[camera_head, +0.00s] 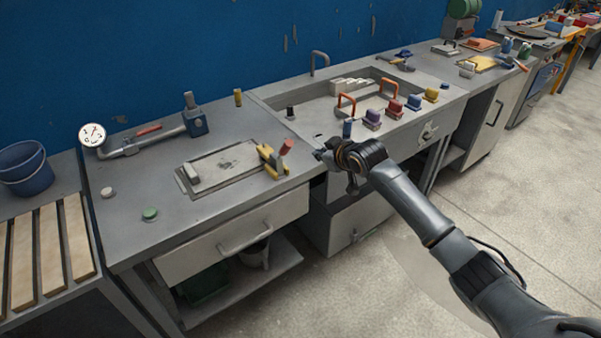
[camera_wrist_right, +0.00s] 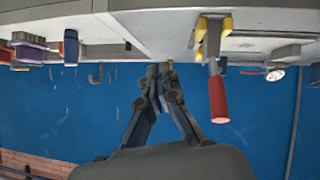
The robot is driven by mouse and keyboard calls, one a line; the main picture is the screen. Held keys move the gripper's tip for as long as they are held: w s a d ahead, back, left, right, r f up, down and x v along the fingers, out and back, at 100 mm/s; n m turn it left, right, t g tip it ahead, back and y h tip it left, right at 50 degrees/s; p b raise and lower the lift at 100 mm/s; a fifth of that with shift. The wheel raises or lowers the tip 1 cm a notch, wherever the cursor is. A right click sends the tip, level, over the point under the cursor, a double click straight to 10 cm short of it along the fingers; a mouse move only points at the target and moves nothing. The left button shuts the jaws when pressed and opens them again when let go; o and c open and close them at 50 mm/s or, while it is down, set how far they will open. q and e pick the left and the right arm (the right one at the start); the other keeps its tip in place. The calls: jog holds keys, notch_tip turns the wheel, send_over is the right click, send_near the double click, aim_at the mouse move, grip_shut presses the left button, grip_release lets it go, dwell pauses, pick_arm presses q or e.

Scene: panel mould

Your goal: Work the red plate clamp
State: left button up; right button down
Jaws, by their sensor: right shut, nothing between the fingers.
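The plate clamp (camera_head: 269,158) has a yellow body and a red handle (camera_head: 287,147). It sits at the right end of a flat rectangular mould (camera_head: 190,182) on the grey bench, and its handle tilts up to the right. In the right wrist view, which looks upside down, the clamp's red handle (camera_wrist_right: 218,102) hangs right of my fingers, with the yellow body above it. My right gripper (camera_head: 321,155) is shut and empty, to the right of the handle and apart from it. Its closed fingers also show in the right wrist view (camera_wrist_right: 160,72). My left gripper is not in view.
A sink (camera_head: 317,108) and several coloured blocks, including a red one (camera_head: 394,109), lie behind and right of my right gripper. A pipe with a gauge (camera_head: 92,135) runs along the bench back. A green knob (camera_head: 150,214) sits front left. The front bench surface is mostly clear.

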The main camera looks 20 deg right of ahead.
notch_tip(320, 180, down, 3)
jog(key=s+d+n+t+b, duration=0.1)
jog(key=d+n+t+b, duration=0.2)
jog(key=n+b, duration=0.15)
jog(key=s+n+t+y+b, duration=0.5)
jog(key=s+n+b, duration=0.2)
jog(key=n+b, duration=0.3)
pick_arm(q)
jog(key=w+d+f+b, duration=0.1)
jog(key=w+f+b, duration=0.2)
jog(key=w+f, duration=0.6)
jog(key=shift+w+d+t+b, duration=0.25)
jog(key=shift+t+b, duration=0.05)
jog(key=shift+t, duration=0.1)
pick_arm(e)
jog(key=n+y, duration=0.5)
send_near(284, 151)
jog(key=w+a+r, duration=0.1)
jog(key=w+r, duration=0.2)
jog(key=r, duration=0.2)
jog(key=shift+w+a+r, duration=0.25)
jog(key=shift+w, duration=0.15)
